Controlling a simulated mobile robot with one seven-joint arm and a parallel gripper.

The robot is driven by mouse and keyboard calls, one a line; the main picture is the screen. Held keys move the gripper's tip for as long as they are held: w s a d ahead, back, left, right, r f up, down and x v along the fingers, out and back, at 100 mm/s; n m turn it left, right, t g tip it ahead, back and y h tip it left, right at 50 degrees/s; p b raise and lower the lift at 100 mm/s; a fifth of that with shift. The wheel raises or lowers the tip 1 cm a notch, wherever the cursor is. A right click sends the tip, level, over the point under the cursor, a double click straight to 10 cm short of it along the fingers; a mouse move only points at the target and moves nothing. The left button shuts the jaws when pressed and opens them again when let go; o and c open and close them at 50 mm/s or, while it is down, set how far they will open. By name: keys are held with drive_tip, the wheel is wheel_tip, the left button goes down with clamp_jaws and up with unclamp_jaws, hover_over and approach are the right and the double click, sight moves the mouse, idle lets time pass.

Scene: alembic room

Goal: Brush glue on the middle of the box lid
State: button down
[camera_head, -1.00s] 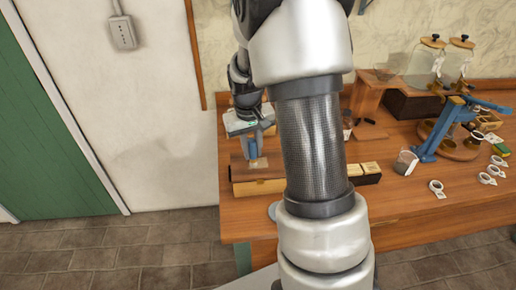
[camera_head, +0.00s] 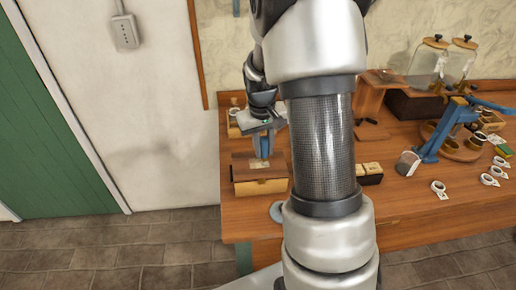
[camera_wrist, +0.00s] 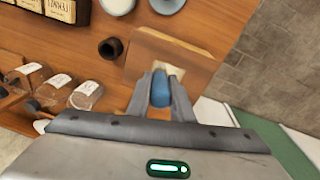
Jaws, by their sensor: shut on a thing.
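The wooden box (camera_head: 258,187) stands at the left front of the bench, with its brown lid (camera_head: 240,170) on top. A pale patch lies near the middle of the lid. In the wrist view the lid (camera_wrist: 145,52) is below the fingertips. My gripper (camera_head: 264,155) points down over the lid; in the wrist view my gripper (camera_wrist: 161,85) is shut on a blue thing (camera_wrist: 160,92), which I take to be the brush handle. The brush's lower end is hidden, so I cannot tell whether it touches the lid.
A dark cup (camera_wrist: 110,47) stands beside the box. A small bottle in a wooden holder (camera_head: 234,120) stands behind my gripper. A blue press (camera_head: 440,135) and glass jars (camera_head: 428,60) are at the right.

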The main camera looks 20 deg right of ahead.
drive_tip(key=shift+s+d, duration=0.15)
drive_tip(key=shift+d, duration=0.25)
drive_tip(key=shift+a, duration=0.1)
drive_tip(key=shift+w+a, duration=0.25)
drive_tip(key=shift+a, duration=0.45)
drive_tip(key=shift+w+a, duration=0.2)
drive_tip(key=shift+a, duration=0.55)
drive_tip(key=shift+w+a, duration=0.25)
drive_tip(key=shift+a, duration=0.45)
drive_tip(key=shift+w, duration=0.1)
drive_tip(key=shift+w+d+f, duration=0.1)
drive_tip(key=shift+w+d, duration=0.1)
drive_tip(key=shift+w, duration=0.45)
